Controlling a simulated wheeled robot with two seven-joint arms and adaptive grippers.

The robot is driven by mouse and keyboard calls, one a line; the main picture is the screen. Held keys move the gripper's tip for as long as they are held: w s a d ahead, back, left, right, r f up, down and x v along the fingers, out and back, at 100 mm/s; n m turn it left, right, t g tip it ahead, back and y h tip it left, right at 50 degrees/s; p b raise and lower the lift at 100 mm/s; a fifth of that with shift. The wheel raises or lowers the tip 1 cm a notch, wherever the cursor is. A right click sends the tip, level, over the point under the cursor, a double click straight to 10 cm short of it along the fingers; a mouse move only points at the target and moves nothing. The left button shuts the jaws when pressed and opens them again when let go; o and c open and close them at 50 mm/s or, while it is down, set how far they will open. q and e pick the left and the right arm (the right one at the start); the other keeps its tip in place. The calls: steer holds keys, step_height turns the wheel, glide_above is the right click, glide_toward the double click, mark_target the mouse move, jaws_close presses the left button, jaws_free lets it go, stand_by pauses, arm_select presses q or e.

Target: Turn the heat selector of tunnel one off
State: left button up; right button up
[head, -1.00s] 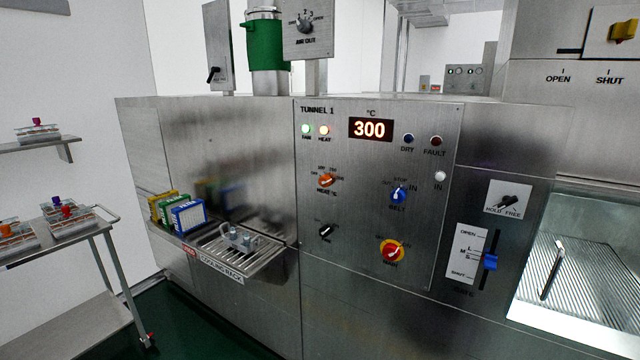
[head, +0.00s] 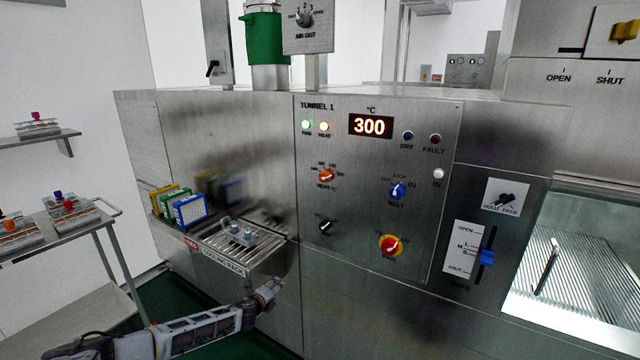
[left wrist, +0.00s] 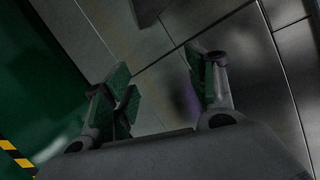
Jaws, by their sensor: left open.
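The tunnel 1 panel (head: 440,215) stands upright on the steel machine. Its display (head: 370,125) reads 300, and the heat lamp (head: 324,126) is lit. The orange-red heat selector (head: 326,175) is on the panel's left side; its small scale is too blurred to read its setting surely. My left gripper (head: 270,290) is below and left of it, in front of the lower steel front, open and empty. In the left wrist view its open fingers (left wrist: 160,95) face bare steel panels. My right gripper is not in view.
A blue belt knob (head: 398,191), a black knob (head: 325,227) and a red-yellow main switch (head: 391,246) share the panel. The cooling rack (head: 265,262) juts out above my left gripper, with boxes and a metal part on it. A trolley (head: 110,212) stands at left.

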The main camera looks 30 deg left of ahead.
arm_select(q)
steer(key=w+d+r+m+t+h+p, duration=0.1)
steer(key=w+r+m, duration=0.15)
steer(key=r, duration=0.65)
steer(key=w+d+r+m+t, duration=0.15)
steer(key=r+m, duration=0.25)
steer(key=r, duration=0.4)
steer(key=w+d+r+m+t+h+p, duration=0.1)
steer(key=d+r+m+t, duration=0.15)
steer(key=r, duration=0.65)
steer(key=s+d+r+m+h, duration=0.1)
steer(key=s+d+r+m, duration=0.1)
steer(key=r, duration=0.4)
steer(key=s+d+r+m+h+p, duration=0.1)
steer(key=s+d+r+m, duration=0.1)
steer(key=r+m, duration=0.3)
steer(key=s+d+r+m+t+h, duration=0.1)
steer(key=s+d+r+m, duration=0.1)
steer(key=r, duration=0.5)
steer(key=shift+d+r+m+p, duration=0.15)
steer(key=shift+d+m+p, duration=0.2)
steer(key=shift+d+m, duration=0.4)
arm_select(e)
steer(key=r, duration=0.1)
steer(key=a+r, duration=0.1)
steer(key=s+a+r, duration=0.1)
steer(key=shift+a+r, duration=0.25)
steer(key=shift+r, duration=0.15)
arm_select(q)
steer(key=shift+a, duration=0.1)
